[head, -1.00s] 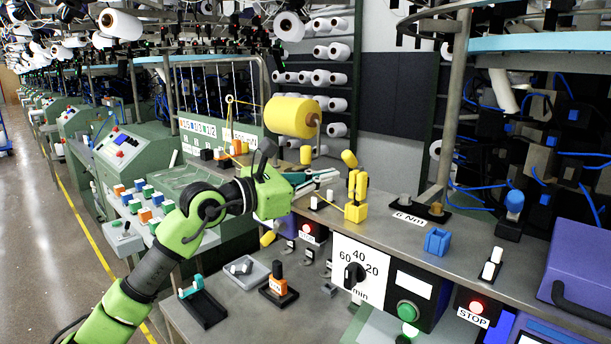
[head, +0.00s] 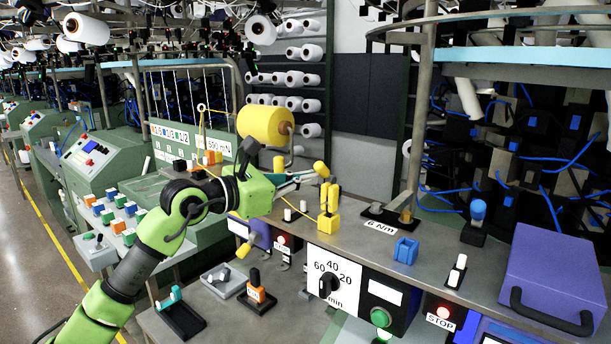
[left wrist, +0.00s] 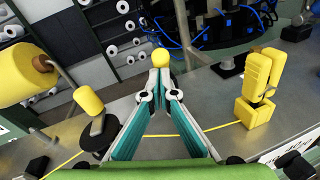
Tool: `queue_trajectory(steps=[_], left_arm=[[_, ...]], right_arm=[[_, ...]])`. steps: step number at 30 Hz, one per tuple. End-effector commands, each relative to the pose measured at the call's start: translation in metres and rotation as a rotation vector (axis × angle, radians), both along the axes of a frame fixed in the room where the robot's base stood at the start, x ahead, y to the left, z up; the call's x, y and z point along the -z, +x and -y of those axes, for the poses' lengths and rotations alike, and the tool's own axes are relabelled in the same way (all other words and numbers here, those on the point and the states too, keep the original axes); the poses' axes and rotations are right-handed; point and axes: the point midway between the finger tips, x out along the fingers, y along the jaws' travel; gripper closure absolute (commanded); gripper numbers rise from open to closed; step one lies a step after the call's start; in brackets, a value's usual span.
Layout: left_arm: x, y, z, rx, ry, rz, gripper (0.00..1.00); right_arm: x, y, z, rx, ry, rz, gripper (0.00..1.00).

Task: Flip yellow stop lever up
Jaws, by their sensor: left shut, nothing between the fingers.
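A yellow rounded knob (head: 320,168), apparently the lever's end, stands just past the tips of my left gripper (head: 312,176), above the grey bench. In the left wrist view the yellow knob (left wrist: 160,60) appears directly beyond the tips of my left gripper (left wrist: 160,74). I cannot tell whether they touch. The teal-lined fingers converge with nothing between them. The knob's stem and base are hidden. A yellow capsule (left wrist: 88,101) shows left of the fingers. My right gripper is not in view.
A yellow block with upright posts (head: 329,205) stands right of my gripper; it also shows in the wrist view (left wrist: 257,90). A yellow yarn cone (head: 264,125) is behind my gripper. A dial (head: 329,285) and a blue block (head: 405,250) are on the right.

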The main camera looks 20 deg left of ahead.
Motion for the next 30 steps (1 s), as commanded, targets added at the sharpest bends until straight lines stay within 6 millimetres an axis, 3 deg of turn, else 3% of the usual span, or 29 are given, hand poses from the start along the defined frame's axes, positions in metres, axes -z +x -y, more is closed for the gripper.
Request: queue_trajectory(steps=[11,24,30], left_arm=[[-0.01,0.001,0.001,0.0,0.022,-0.058,1.0],[-0.035,0.012,0.005,0.0,0.115,-0.315,1.0],[-0.034,0.019,0.007,0.0,0.123,-0.339,1.0]], right_arm=[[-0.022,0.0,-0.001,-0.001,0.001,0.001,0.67],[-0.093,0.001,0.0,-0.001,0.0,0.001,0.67],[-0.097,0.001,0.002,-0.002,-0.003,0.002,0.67]])
